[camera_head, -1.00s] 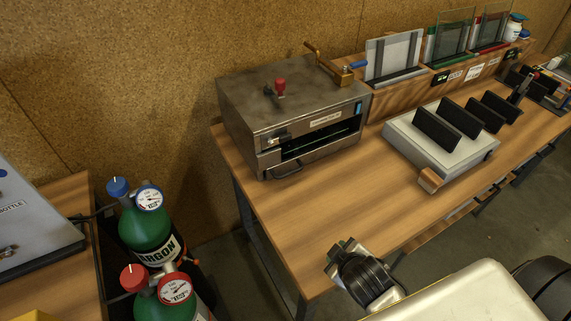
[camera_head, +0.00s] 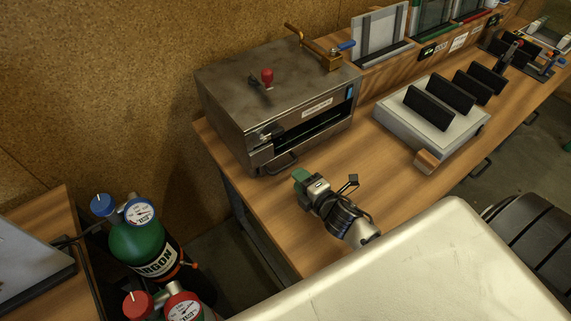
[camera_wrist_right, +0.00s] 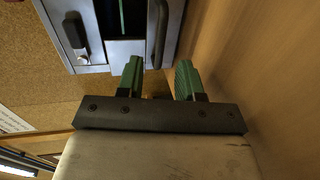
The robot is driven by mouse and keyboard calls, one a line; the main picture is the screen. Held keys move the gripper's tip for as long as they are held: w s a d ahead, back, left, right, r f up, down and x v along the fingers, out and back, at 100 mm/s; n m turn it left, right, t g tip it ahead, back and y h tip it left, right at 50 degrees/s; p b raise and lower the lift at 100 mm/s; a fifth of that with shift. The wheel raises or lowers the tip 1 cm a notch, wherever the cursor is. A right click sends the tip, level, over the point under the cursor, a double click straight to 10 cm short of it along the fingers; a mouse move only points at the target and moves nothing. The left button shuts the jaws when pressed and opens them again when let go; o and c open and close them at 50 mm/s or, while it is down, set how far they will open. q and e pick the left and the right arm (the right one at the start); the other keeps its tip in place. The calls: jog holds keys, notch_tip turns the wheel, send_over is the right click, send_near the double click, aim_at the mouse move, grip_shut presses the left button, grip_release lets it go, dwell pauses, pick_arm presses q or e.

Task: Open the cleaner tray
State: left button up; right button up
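The cleaner (camera_head: 230,105) is a worn metal box at the near left end of the wooden bench. A dark slot runs across its front. The tray handle (camera_head: 283,163) is a dark bar low on that front. It also shows in the right wrist view (camera_wrist_right: 158,32). My right gripper (camera_head: 304,179) is in front of the cleaner, low over the bench, apart from the handle. In the right wrist view its green fingers (camera_wrist_right: 160,78) are spread with nothing between them, pointing toward the cleaner front. My left gripper is not in view.
A grey block with black plates (camera_head: 385,125) stands on the bench to the right. Frames and glass panes (camera_head: 380,35) stand behind it. Green gas bottles (camera_head: 140,245) stand on the left below the bench. The bench (camera_head: 375,170) between cleaner and block is clear.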

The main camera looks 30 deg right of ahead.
aim_at(286, 168)
jog(key=x, duration=0.4)
jog(key=shift+w, duration=0.1)
jog(key=shift+p+x, duration=0.3)
jog(key=shift+x, duration=0.75)
jog(key=shift+w+a, duration=0.1)
jog(key=shift+w, duration=0.05)
jog(key=shift+w+f, duration=0.15)
jog(key=shift+w, duration=0.1)
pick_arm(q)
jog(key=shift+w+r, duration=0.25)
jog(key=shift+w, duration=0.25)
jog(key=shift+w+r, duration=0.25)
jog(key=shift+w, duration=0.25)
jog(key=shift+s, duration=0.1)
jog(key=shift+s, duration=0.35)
pick_arm(e)
grip_shut()
